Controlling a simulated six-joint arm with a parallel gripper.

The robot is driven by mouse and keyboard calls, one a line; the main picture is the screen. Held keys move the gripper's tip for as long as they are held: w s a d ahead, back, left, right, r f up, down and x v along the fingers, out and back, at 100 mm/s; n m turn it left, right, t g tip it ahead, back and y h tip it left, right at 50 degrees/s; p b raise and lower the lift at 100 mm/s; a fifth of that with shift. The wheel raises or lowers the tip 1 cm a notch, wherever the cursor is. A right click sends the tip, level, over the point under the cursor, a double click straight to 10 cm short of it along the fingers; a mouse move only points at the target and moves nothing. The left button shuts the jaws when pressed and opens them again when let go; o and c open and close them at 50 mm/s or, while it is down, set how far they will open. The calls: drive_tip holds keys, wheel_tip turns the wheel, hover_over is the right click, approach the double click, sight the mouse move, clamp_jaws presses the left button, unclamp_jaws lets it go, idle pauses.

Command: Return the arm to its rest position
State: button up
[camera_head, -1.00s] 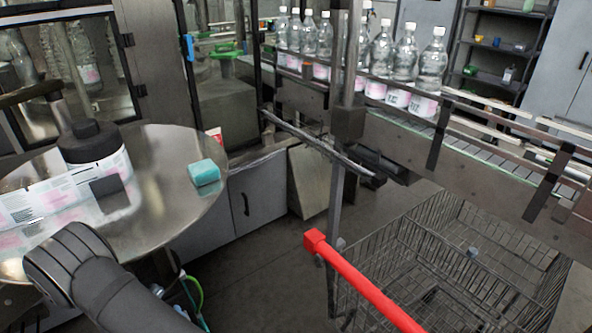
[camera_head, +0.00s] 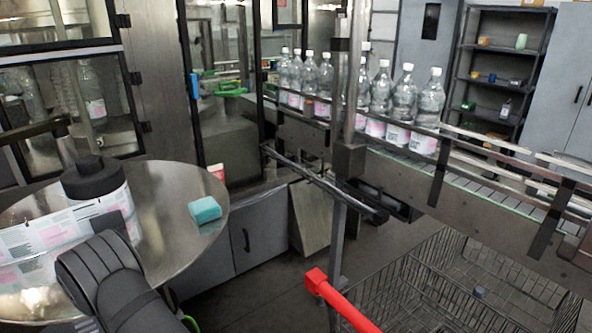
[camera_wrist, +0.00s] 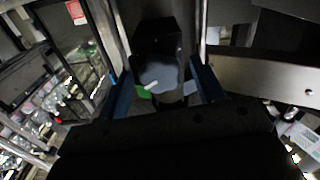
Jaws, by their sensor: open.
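My dark grey arm (camera_head: 105,275) rises from the bottom left of the head view, in front of the round steel table. My gripper (camera_wrist: 164,88) shows in the wrist view as two blue fingers held apart, one on each side of a dark block with a rounded grey piece. I cannot tell what that block is, and I see nothing clamped between the fingers. The gripper cannot be made out in the head view.
The round steel table (camera_head: 165,235) carries a label reel (camera_head: 50,232) with a black hub and a teal block (camera_head: 205,210). Bottles (camera_head: 404,100) stand on the conveyor behind. A wire cart (camera_head: 440,285) with a red handle (camera_head: 338,300) stands at the lower right.

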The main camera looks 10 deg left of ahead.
drive_tip(key=shift+m, duration=5)
drive_tip(key=shift+n, duration=0.3)
drive_tip(key=shift+n, duration=4.8)
